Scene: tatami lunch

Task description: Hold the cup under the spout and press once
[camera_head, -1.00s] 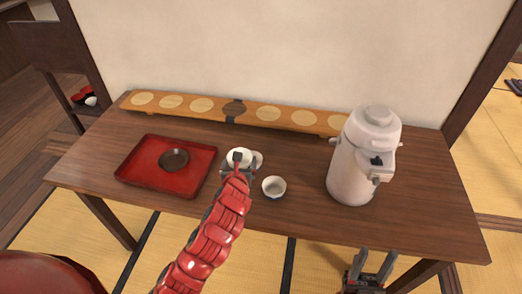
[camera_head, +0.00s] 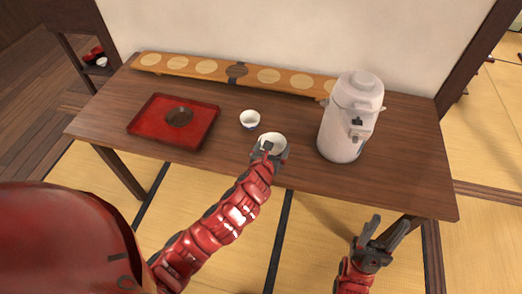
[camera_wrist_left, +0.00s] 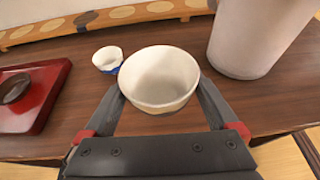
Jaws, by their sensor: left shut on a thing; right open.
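My left gripper (camera_head: 268,152) is shut on a white cup (camera_head: 272,141), which is upright, its mouth facing up. In the left wrist view the cup (camera_wrist_left: 160,80) sits between the two fingers and looks empty. I cannot tell how far it is above the table. The white dispenser (camera_head: 343,136) stands upright on the table, to the right of the held cup and apart from it. Its spout and press part (camera_head: 357,121) are on the upper front. My right gripper (camera_head: 385,238) is open and empty, low in front of the table's right part.
A second white cup with a blue base (camera_head: 250,119) stands behind the held one. A red tray (camera_head: 148,127) with a dark dish (camera_head: 179,117) lies at left. A long wooden board (camera_head: 205,67) runs along the back. Table space (camera_head: 415,150) right of the dispenser is clear.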

